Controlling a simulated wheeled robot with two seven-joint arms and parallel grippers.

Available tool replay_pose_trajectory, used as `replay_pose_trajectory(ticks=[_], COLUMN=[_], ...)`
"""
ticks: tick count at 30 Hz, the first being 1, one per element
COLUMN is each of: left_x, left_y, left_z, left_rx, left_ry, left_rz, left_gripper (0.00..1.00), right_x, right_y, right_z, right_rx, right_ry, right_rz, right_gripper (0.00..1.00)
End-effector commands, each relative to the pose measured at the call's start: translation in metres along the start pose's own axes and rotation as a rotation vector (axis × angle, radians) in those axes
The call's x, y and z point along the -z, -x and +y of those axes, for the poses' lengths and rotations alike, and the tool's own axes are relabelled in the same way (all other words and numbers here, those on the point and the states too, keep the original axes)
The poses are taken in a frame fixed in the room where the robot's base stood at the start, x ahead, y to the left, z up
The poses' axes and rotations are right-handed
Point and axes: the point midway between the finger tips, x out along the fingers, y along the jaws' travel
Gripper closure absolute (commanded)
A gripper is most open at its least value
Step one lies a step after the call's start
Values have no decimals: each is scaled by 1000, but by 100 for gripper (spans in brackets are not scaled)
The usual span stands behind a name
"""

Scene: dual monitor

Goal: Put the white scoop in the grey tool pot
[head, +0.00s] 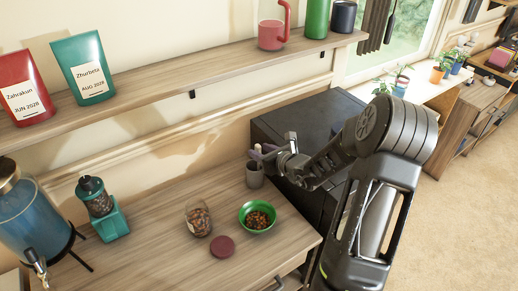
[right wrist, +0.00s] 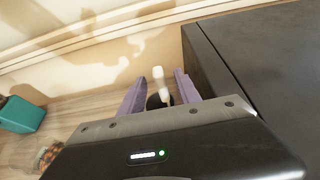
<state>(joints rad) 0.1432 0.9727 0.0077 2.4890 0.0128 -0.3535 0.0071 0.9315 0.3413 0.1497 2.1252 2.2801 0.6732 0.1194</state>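The grey tool pot (head: 254,177) stands on the wooden counter, against the side of a black cabinet. It also shows as a dark shape (right wrist: 154,102) in the right wrist view, mostly hidden by my gripper. The white scoop's handle (right wrist: 158,78) stands up from the pot's mouth; its lower end is hidden. My right gripper (head: 265,154) is just above the pot. In the right wrist view its two purple fingers (right wrist: 160,92) are spread, one on each side of the handle, with gaps between. My left gripper is out of view.
A green bowl (head: 257,216) of brown pieces, a glass jar (head: 198,218) and a dark red lid (head: 222,247) are on the counter. The black cabinet (head: 300,117) rises right of the pot. A shelf (head: 170,82) runs above.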

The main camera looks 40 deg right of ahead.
Motion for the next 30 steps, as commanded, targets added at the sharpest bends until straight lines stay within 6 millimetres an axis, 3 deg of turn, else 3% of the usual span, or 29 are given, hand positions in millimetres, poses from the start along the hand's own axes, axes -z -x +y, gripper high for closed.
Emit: replay_pose_trajectory(ticks=[13, 30], left_x=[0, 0], left_y=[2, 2], left_z=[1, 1], left_rx=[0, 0], left_ry=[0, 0], left_rz=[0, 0], left_gripper=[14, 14], right_x=[27, 30], right_y=[64, 70], right_z=[-1, 0], right_rx=[2, 0], right_ry=[0, 0], right_rz=[1, 0], right_gripper=[61, 61])
